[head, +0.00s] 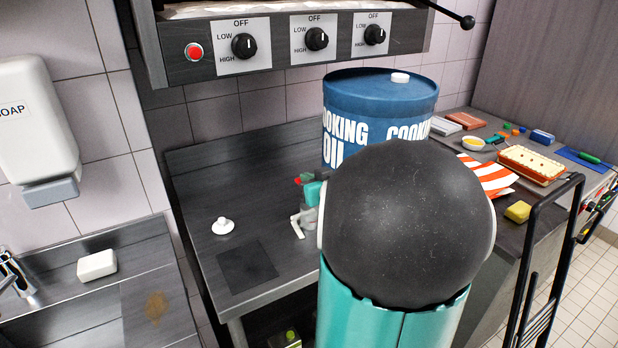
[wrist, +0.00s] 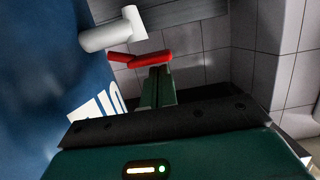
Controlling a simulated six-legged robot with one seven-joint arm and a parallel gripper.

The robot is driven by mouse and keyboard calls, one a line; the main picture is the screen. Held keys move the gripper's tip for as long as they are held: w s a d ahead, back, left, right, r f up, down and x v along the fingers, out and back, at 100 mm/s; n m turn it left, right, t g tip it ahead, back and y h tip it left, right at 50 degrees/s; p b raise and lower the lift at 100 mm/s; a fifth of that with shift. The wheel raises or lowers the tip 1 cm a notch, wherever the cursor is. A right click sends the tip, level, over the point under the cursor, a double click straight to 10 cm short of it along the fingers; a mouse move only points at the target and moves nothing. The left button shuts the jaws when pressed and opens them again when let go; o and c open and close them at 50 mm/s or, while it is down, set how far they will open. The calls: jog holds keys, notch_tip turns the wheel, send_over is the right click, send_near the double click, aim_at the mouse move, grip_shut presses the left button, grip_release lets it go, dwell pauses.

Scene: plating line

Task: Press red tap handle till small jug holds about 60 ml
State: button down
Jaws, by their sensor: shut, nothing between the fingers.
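The blue cooking oil drum (head: 382,92) stands on the steel counter, partly hidden by my arm. In the wrist view the red tap handle (wrist: 140,60) lies just beyond the tips of my shut, empty gripper (wrist: 161,72); I cannot tell whether they touch. The white tap spout (wrist: 113,33) shows beside the handle. In the head view a bit of red handle (head: 298,181) and the pale spout (head: 301,223) show left of my arm, by the teal gripper (head: 313,193). I cannot make out the small jug in either view.
A small white knobbed lid (head: 223,226) and a dark square mat (head: 247,266) lie on the counter, which is otherwise clear at left. A control panel with knobs (head: 317,39) overhangs the back. A side table with a striped cloth (head: 487,175) and several items stands at right.

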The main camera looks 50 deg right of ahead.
jog(key=shift+f, duration=0.1)
jog(key=shift+w+a+f, duration=0.1)
jog(key=shift+a+f, duration=0.3)
jog(key=shift+f, duration=0.25)
dwell(0.5)
